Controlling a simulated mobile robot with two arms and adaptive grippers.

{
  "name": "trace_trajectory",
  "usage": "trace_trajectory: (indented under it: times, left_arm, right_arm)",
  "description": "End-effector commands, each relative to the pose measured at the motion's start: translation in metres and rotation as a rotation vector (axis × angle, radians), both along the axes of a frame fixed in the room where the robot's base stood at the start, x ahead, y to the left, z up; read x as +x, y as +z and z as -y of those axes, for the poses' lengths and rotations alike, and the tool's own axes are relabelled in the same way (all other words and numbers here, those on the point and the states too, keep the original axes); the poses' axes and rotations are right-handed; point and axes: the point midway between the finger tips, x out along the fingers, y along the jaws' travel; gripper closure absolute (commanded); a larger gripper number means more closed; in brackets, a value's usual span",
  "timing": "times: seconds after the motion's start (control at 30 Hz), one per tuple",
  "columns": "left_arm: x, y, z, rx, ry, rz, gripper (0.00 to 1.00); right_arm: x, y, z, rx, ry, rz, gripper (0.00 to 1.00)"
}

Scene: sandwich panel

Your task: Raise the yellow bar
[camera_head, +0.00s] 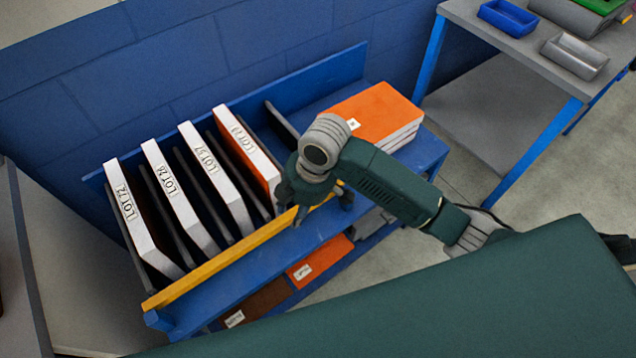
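The yellow bar (225,260) is a long, straight bar along the front edge of the blue rack. It runs in front of the lower ends of the upright panels, from front left up to the right. My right gripper (322,206) hangs over the bar's right end, pointing down. Its dark fingers look spread apart, with a short piece of yellow showing between them. The gripper hides part of the bar's right end, and I cannot tell whether a finger touches it. My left gripper is not in view.
The blue rack (185,321) holds several upright panels labelled LOT, such as the white one (180,205), between dark dividers. An orange-topped panel stack (375,112) lies at its right. Orange and brown panels lie below. A grey table (520,45) with bins stands upper right.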

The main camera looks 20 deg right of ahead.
Motion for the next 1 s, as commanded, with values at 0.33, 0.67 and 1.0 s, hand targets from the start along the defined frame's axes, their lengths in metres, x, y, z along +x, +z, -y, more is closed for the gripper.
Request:
trace_trajectory:
  times: [0.33, 0.67, 1.0]
  left_arm:
    - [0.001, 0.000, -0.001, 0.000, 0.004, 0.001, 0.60]
    - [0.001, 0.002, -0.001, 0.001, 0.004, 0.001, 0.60]
    - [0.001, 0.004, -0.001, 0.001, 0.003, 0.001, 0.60]
  right_arm:
    - [0.061, 0.074, 0.068, -0.236, 0.410, -0.033, 0.67]
    - [0.064, 0.062, 0.079, -0.260, 0.454, -0.053, 0.67]
    - [0.065, 0.000, 0.079, -0.259, 0.452, -0.049, 0.67]
